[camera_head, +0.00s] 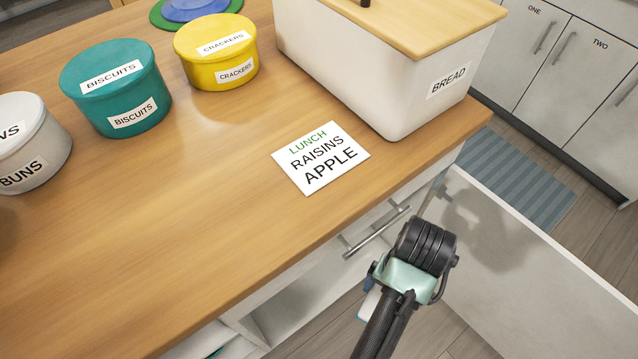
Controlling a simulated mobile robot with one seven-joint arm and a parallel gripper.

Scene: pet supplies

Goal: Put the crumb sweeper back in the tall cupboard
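I cannot make out the crumb sweeper for certain. My arm reaches up from the bottom edge to a black and mint-green wrist (408,272) in front of the counter. The fingers of my gripper are hidden behind the wrist, so I cannot see whether they hold anything. A small pale piece with a blue edge (368,304) shows just left of the wrist; I cannot tell what it is. White cupboard doors labelled ONE (520,55) and TWO (585,75) are shut at the upper right. I cannot tell which cupboard is the tall one.
The wooden counter (190,230) carries a buns tin (40,135), a teal biscuits tin (115,90), a yellow crackers tin (215,55), a bread box (350,75) and a lunch card (320,158). A white panel (540,280) juts out right of my wrist. A striped mat (520,175) lies on the floor.

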